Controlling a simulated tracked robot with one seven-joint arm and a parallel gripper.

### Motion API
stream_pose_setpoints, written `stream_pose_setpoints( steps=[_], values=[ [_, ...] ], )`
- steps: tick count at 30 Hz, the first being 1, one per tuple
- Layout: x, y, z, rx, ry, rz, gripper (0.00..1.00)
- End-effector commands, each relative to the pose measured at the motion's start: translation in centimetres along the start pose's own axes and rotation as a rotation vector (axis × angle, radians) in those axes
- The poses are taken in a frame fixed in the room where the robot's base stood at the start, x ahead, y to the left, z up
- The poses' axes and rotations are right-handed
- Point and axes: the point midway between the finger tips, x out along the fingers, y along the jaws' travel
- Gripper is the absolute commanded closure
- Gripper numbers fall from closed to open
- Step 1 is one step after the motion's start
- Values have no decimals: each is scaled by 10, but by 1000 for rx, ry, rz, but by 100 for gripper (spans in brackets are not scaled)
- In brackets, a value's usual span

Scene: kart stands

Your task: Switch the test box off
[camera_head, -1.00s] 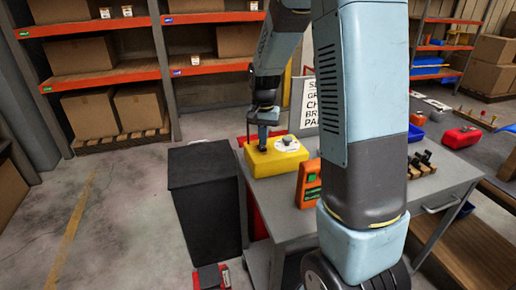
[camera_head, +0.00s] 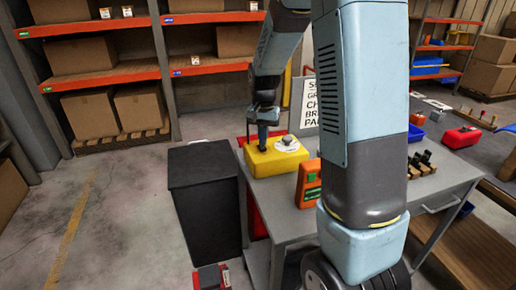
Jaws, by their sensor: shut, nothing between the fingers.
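My gripper (camera_head: 262,148) is shut and empty, pointing down over the left part of the box's top, left of the knob. I cannot tell whether the fingertips touch the box. An orange box (camera_head: 308,184) with a green patch stands to the right, partly hidden behind my arm. I cannot read any on or off mark at this size.
My arm hides the middle of the workbench (camera_head: 285,222). A black cabinet (camera_head: 203,195) stands left of the bench. A sign (camera_head: 309,104) stands behind the yellow box. A red case (camera_head: 461,137) and dark-topped pieces (camera_head: 422,162) lie to the right. The floor at left is clear.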

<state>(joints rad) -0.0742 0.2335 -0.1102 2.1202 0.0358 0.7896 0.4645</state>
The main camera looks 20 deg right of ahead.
Motion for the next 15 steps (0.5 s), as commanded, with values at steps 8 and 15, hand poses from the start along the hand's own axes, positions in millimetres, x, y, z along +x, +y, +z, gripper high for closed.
stream_pose_setpoints(
  steps=[8, 15],
  values=[
    [1, 0, 0, 0, 0, 0, 100],
    [4, 0, 0, 0, 0, 0, 100]
  ],
)
